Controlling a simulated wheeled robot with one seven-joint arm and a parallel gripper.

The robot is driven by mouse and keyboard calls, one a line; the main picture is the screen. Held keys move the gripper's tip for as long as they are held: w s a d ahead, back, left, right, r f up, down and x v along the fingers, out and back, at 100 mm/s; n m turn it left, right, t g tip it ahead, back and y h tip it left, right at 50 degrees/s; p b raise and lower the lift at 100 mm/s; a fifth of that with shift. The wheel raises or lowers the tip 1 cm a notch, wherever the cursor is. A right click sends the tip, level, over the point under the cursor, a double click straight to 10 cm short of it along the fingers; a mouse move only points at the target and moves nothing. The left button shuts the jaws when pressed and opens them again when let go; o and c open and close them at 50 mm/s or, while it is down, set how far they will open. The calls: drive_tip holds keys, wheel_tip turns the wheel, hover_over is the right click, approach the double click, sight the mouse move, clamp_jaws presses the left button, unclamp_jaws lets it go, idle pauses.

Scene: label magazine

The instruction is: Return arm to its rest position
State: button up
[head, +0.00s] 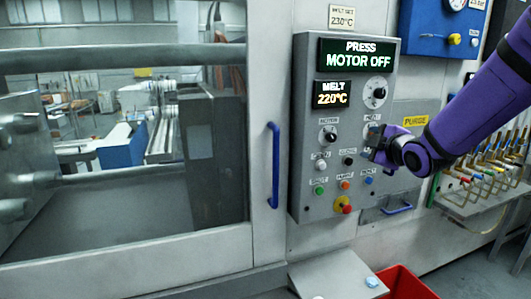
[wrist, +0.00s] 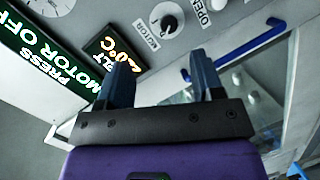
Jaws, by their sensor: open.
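My purple arm (head: 465,110) reaches in from the right in the head view. My gripper (head: 372,148) is at its end, in front of the right side of the grey control panel (head: 306,150). In the wrist view my gripper (wrist: 163,72) shows two dark blue fingers spread apart with nothing between them. The panel's displays read "PRESS MOTOR OFF" (head: 355,54) and "MELT 220°C" (head: 331,93). Part of the panel behind the gripper is hidden. I cannot tell whether the gripper touches it.
A blue door handle (head: 273,165) stands out left of the panel, beside a large window. A red bin (head: 405,284) and a grey sloped surface (head: 335,278) are below. A blue box (head: 440,30) is above.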

drive_tip(key=s+r+m+g+h, duration=0.1)
drive_tip(key=s+m+g, duration=0.4)
drive_tip(key=s, duration=1.2)
drive_tip(key=s+r+m+g+h, duration=0.1)
drive_tip(key=s+m+g, duration=0.4)
drive_tip(key=s+m, duration=0.5)
drive_tip(key=s, duration=0.7)
drive_tip(key=shift+s+d+m+h, duration=0.15)
drive_tip(key=shift+d+m+h, duration=0.15)
drive_tip(key=shift+d+h, duration=0.1)
